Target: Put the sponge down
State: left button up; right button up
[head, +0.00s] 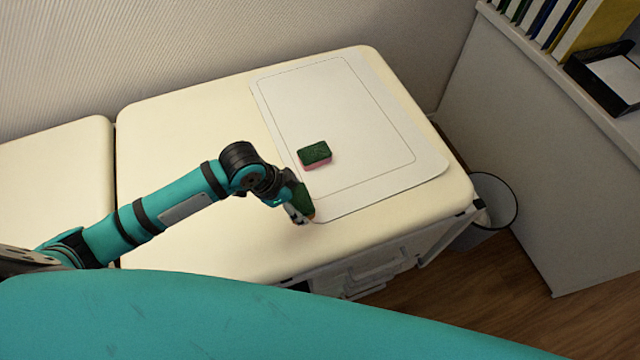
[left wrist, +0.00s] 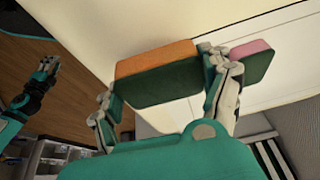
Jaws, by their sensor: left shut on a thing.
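My left gripper (head: 300,212) is shut on a sponge with an orange side and a dark green side (left wrist: 155,72). In the left wrist view the sponge lies across between the two fingers. In the head view the gripper and arm hide most of it. It is over the near-left edge of the white mat (head: 357,205); I cannot tell whether it touches the surface. A second sponge, pink with a dark green top (head: 315,154), lies on the mat just beyond the gripper. It also shows in the left wrist view (left wrist: 252,62), behind the right finger.
The mat lies on a cream padded couch (head: 190,120). Most of the mat is clear. My right gripper (left wrist: 45,68) shows small in the left wrist view, apart from the couch.

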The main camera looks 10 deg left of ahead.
pick_arm(q)
send_over(325, 190)
jog(key=s+a, duration=0.1)
jog(key=shift+a+f, duration=0.1)
jog(key=shift+f, duration=0.55)
jog(key=shift+f+p, duration=0.35)
jog(key=shift+f, duration=1.2)
pick_arm(e)
jog(key=shift+s+d+r, duration=0.1)
jog(key=shift+s+r, duration=0.3)
jog(key=shift+s, duration=0.05)
pick_arm(q)
jog(key=o, duration=0.9)
jog(key=shift+f, duration=0.1)
pick_arm(e)
jog(key=shift+a, duration=0.2)
pick_arm(q)
jog(key=shift+r, duration=0.25)
jog(key=v, duration=1)
jog(key=shift+r, duration=0.2)
jog(key=shift+s+a+r, duration=0.25)
jog(key=shift+r, duration=0.35)
pick_arm(e)
jog(key=shift+d+r, duration=0.2)
